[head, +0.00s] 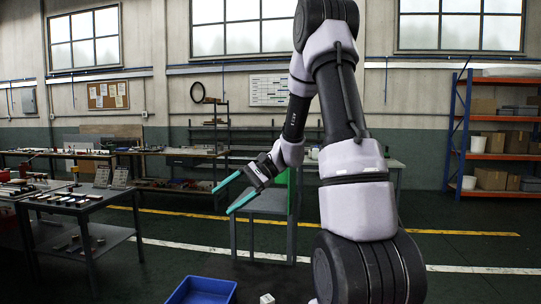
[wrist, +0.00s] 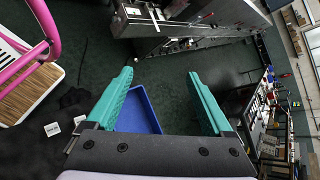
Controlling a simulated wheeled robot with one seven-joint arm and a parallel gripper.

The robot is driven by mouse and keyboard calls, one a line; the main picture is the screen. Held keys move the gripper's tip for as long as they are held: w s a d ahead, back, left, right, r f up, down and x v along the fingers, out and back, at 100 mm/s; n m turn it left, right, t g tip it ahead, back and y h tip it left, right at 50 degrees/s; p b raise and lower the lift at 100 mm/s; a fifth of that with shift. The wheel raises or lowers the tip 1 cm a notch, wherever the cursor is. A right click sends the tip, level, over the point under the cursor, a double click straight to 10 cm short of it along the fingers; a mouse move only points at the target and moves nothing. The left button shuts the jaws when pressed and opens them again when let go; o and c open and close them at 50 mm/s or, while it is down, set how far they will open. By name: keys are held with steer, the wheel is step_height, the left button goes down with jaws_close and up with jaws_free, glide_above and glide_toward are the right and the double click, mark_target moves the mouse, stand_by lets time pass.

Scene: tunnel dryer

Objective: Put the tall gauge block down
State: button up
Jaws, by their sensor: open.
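My gripper (head: 222,201) is raised in the air in front of a grey bench, its two teal fingers spread and pointing left. In the wrist view my gripper (wrist: 158,74) has nothing between its fingertips, only dark floor beyond. I cannot pick out the tall gauge block for certain in either view. A small white block (head: 267,298) with a dark mark shows at the bottom edge of the head view. Two small pale blocks, one (wrist: 52,129) and another (wrist: 80,119), lie on a dark surface at the left of the wrist view, apart from the fingers.
A blue bin (head: 186,293) is low in front; it also shows behind the left finger in the wrist view (wrist: 141,106). A dark table (head: 84,203) with several small items stands at left. A grey bench (head: 262,206) with a green panel stands behind my gripper. Open floor lies between.

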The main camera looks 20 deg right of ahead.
steer(key=s+d+r+n+t+h, duration=0.2)
steer(key=s+r+n+t+h, duration=0.1)
steer(key=s+r, duration=0.4)
steer(key=s+d+r+n+t+h, duration=0.2)
steer(key=s+r+h, duration=0.4)
steer(key=s, duration=0.5)
steer(key=shift+d+r+n+t+h, duration=0.35)
steer(key=shift+r+t, duration=0.25)
steer(key=shift+t, duration=0.2)
steer(key=shift+o, duration=0.4)
steer(key=shift+s+d+r, duration=0.2)
steer(key=shift+s+r, duration=0.05)
steer(key=shift+s, duration=0.05)
